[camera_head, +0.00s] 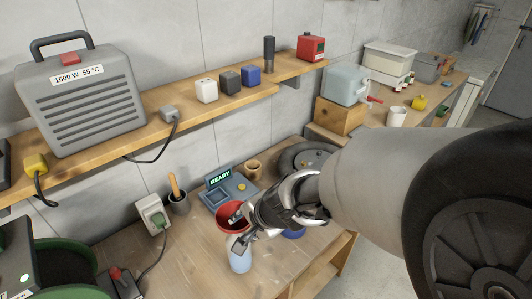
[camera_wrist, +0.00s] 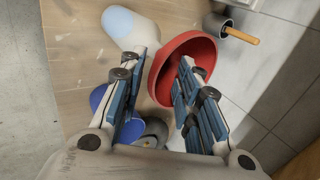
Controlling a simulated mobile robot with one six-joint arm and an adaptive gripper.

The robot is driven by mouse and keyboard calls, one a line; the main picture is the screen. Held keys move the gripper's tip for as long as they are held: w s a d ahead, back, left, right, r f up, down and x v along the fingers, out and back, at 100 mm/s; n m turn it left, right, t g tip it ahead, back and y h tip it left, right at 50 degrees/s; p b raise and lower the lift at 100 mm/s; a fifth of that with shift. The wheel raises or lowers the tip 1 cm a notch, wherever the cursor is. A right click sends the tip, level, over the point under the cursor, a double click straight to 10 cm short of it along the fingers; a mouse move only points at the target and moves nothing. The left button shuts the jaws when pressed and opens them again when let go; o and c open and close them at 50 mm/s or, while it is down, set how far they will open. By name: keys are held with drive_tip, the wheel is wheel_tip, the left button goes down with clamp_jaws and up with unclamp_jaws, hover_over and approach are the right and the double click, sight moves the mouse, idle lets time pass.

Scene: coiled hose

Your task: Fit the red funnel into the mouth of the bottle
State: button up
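The red funnel (camera_head: 231,210) stands on the bench behind my gripper, with its wide rim showing. In the wrist view the funnel (camera_wrist: 196,45) lies just beyond my fingers. My gripper (camera_wrist: 162,62) is open, with a gap between its fingers. The near left part of the funnel rim shows in that gap, and the right finger overlaps the funnel's inside. I see no closed grip on it. The pale blue and white bottle (camera_head: 240,260) is in front of the gripper in the head view; it also shows at the top of the wrist view (camera_wrist: 130,25). Its mouth is not clear.
A blue round item (camera_head: 293,234) lies right of the gripper. Behind are a device reading READY (camera_head: 220,180), a small tan pot (camera_head: 253,168) and a grey cup with a wooden-handled tool (camera_head: 179,203).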

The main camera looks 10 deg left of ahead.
drive_tip(key=v, duration=1.2)
drive_tip(key=s+d+n+h+b, duration=0.1)
drive_tip(key=s+d+n+h, duration=0.1)
drive_tip(key=s+d+n, duration=0.2)
drive_tip(key=s+d+f+n+h+b, duration=0.1)
drive_tip(key=s+d+n+h, duration=0.2)
drive_tip(key=s+d, duration=0.7)
drive_tip(key=d+n, duration=0.1)
drive_tip(key=d, duration=0.4)
drive_tip(key=shift+d+b, duration=0.35)
drive_tip(key=shift+w+f, duration=0.1)
